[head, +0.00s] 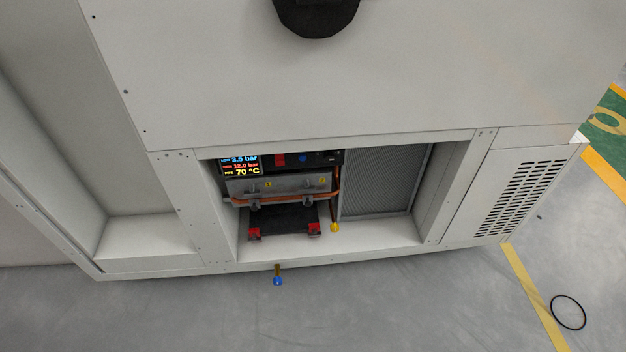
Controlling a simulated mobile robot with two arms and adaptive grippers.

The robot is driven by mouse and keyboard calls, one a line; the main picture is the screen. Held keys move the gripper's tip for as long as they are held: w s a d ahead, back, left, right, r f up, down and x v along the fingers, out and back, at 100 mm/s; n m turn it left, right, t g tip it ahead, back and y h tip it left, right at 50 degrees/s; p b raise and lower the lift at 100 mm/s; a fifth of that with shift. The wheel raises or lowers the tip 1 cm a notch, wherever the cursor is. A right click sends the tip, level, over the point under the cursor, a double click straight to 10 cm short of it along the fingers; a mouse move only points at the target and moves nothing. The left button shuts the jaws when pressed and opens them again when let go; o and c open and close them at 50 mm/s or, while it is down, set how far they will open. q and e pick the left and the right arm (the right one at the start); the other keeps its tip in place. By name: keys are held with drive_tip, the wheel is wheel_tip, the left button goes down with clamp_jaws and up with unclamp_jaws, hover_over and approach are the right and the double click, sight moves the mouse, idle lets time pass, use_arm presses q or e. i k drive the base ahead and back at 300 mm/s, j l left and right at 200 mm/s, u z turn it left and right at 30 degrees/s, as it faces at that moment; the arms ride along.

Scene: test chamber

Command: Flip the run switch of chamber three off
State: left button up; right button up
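A large pale grey cabinet (300,85) fills most of the head view. Its lower opening holds a dark control panel with a lit display (241,166) reading 3.5 bar, 12.0 bar and 70 °C. Right of the display on this panel is a small red part (280,160), perhaps a switch; its position is too small to read. A blue round part (303,159) sits beside it. No chamber number is legible. Neither of my grippers shows in the head view.
Under the panel are a grey block with orange pipe (285,199) and a black unit with red corners (283,222). A black ring (568,312) lies on open floor at right.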

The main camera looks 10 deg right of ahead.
sight(279, 158)
drive_tip(key=j+z, duration=0.25)
drive_tip(key=j, duration=0.25)
drive_tip(key=j+z, duration=0.25)
drive_tip(key=j, duration=0.25)
drive_tip(key=k, duration=0.5)
